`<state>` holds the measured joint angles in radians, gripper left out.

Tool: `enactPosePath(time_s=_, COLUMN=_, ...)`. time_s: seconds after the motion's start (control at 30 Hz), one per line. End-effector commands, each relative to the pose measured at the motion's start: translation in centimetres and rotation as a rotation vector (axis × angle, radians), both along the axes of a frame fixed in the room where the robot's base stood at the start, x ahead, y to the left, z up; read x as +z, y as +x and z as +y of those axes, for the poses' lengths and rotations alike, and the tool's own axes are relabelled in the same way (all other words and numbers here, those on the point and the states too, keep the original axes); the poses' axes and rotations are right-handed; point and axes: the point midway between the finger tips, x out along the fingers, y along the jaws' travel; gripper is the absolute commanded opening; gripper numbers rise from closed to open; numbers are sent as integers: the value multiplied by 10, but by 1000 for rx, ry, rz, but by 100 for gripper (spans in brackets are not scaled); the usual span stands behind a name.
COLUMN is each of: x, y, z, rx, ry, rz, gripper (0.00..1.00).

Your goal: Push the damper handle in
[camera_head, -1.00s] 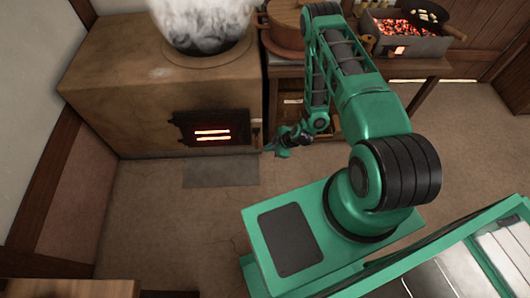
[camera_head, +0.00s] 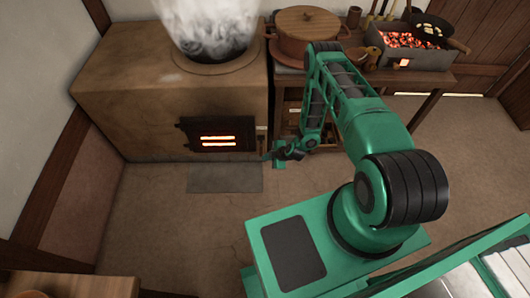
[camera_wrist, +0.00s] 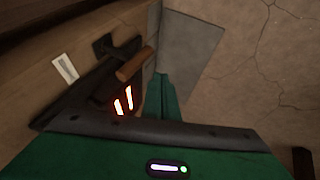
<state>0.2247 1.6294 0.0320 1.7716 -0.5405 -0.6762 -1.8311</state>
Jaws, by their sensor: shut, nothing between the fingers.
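The damper handle, a short wooden bar (camera_wrist: 135,64) on a dark mount, sticks out of the stove front beside the fire door in the wrist view. In the head view it is too small to make out surely. The clay stove (camera_head: 150,100) has a dark fire door (camera_head: 218,134) with glowing slots, also in the wrist view (camera_wrist: 123,100). My gripper (camera_head: 271,156) is low by the stove's front right corner. In the wrist view my green gripper (camera_wrist: 161,80) is shut and empty, its tips just below and right of the wooden bar. I cannot tell whether they touch.
A pale label (camera_wrist: 65,67) is on the stove face. A grey slab (camera_head: 225,178) lies on the floor before the stove. A wooden table (camera_head: 430,75) with a lidded pot (camera_head: 307,35) and a brazier of glowing coals (camera_head: 410,48) stands right. The floor in front is clear.

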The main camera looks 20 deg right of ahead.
Motion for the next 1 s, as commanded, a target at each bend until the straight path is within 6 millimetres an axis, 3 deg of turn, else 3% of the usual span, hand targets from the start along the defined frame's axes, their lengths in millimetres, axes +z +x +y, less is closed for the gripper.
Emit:
enactPosePath(time_s=0.03, x=3, y=13, z=-4, rx=-3, ry=-1, rz=-8, gripper=0)
enactPosePath(time_s=0.2, x=3, y=29, z=-5, rx=-1, ry=-1, rz=-5, gripper=0)
enactPosePath(time_s=0.73, x=3, y=39, z=-8, rx=-2, ry=-2, rz=-5, gripper=0)
enactPosePath(time_s=1.0, x=3, y=76, z=-19, rx=-1, ry=-2, rz=-6, gripper=0)
